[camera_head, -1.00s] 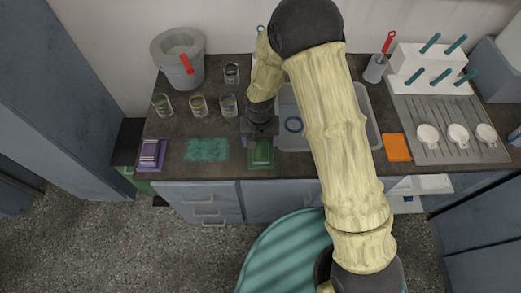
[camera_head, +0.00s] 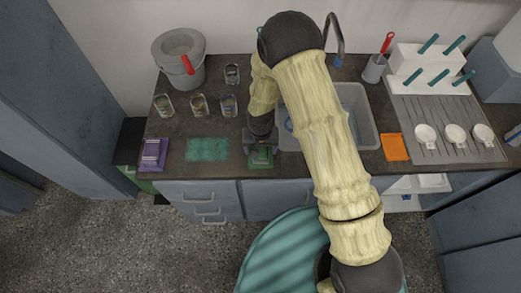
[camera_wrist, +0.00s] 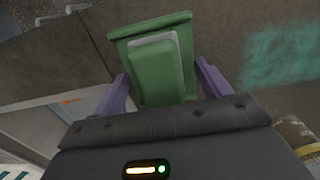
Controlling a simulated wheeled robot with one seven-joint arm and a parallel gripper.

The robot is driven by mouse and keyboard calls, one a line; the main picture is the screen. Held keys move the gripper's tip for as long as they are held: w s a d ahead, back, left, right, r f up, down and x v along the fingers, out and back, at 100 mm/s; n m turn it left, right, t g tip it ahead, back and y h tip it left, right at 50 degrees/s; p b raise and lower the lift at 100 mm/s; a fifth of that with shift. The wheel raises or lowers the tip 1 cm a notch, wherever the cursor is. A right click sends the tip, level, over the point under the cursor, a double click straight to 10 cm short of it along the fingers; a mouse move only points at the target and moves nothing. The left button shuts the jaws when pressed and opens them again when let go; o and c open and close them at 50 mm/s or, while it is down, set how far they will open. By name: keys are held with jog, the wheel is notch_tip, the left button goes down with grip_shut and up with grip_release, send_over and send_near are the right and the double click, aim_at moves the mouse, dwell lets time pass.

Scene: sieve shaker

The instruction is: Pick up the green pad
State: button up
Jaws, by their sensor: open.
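The green pad (camera_head: 262,158) lies on the dark counter near its front edge, left of the sink. My gripper (camera_head: 260,148) is right over it, pointing down, and hides its back part. In the wrist view the green pad (camera_wrist: 155,75) has a raised green block on a wider base, with a pale layer between. The purple fingers of my gripper (camera_wrist: 161,72) are open, one on each side of the block, with the pad between them in the picture. I cannot tell whether they touch it.
A purple pad (camera_head: 153,154) lies at the counter's left end, beside a teal patch (camera_head: 207,149). Several glass jars and a grey bucket (camera_head: 180,62) stand behind. An orange pad (camera_head: 394,147) and a drying rack (camera_head: 455,135) are right of the sink (camera_head: 365,120).

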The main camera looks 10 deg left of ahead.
aim_at(261, 148)
jog(key=c, duration=1.1)
jog(key=shift+o, duration=0.2)
jog(key=shift+r, duration=0.1)
notch_tip(261, 148, up, 10)
jog(key=shift+f+b, duration=0.1)
jog(key=shift+b, duration=0.8)
jog(key=shift+o, duration=0.4)
